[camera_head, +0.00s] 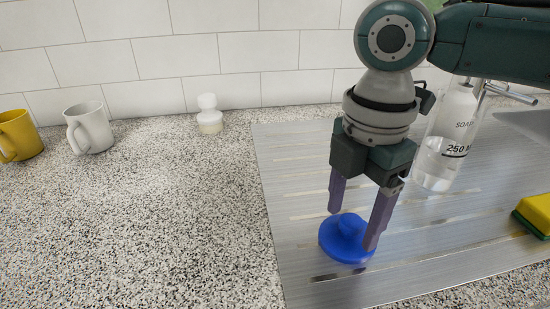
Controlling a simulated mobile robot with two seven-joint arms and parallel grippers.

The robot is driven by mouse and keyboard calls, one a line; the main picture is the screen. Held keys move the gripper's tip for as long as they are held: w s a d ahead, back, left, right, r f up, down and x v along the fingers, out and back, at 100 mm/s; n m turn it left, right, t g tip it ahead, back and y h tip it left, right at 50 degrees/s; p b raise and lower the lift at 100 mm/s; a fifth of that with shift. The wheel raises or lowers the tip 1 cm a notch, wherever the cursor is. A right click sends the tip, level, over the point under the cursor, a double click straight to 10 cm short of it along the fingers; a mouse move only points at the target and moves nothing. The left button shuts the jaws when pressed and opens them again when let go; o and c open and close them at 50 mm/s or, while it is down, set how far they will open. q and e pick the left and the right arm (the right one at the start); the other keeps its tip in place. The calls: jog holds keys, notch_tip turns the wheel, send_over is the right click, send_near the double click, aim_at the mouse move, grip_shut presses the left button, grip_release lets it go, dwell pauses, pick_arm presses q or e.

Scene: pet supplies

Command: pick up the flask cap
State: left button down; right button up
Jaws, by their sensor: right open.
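The flask cap (338,245) is a blue round disc with a raised knob on top. It lies flat on a brushed metal drainboard (300,160). My right gripper (351,229) points down over the cap, with its two purple fingers apart. One finger is behind and left of the knob, the other is at the cap's right edge and hides part of it. The knob sits between the fingers, and I cannot tell whether either finger touches the cap. My left gripper is not in the view.
A clear soap bottle (437,165) stands right of my gripper. A yellow and green sponge (537,213) lies at the right edge. A small white stopper-like object (209,115), a white mug (91,129) and a yellow mug (19,136) stand by the tiled wall. The speckled counter at left front is clear.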

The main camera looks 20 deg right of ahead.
jog(key=shift+c, duration=0.4)
grip_shut()
jog(key=shift+r, duration=0.1)
